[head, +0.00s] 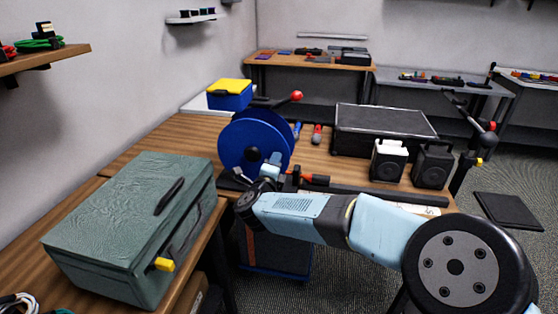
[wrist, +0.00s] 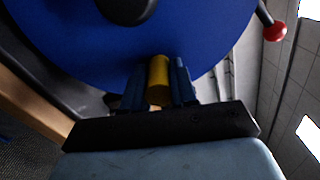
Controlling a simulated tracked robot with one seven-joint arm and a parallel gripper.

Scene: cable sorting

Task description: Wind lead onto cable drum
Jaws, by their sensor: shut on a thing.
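The cable drum is a big blue disc (head: 258,138) standing upright on the wooden bench, with a black hub. Its flange (wrist: 60,35) fills the top of the wrist view. A crank knob (head: 296,96), red, is at its upper right, and the same knob (wrist: 275,32) is at the right in the wrist view. My gripper (head: 272,166) is low in front of the drum. In the wrist view its fingers (wrist: 158,82) are shut on a yellow cylinder (wrist: 158,75) beside the flange. I cannot tell whether this is the lead's end. No lead shows on the drum.
A green-grey case (head: 125,215) stands at the near left. A blue box with a yellow lid (head: 230,94) is behind the drum. A black flight case (head: 384,130) and two small speakers (head: 389,160) stand to the right. My arm crosses in front of the bench.

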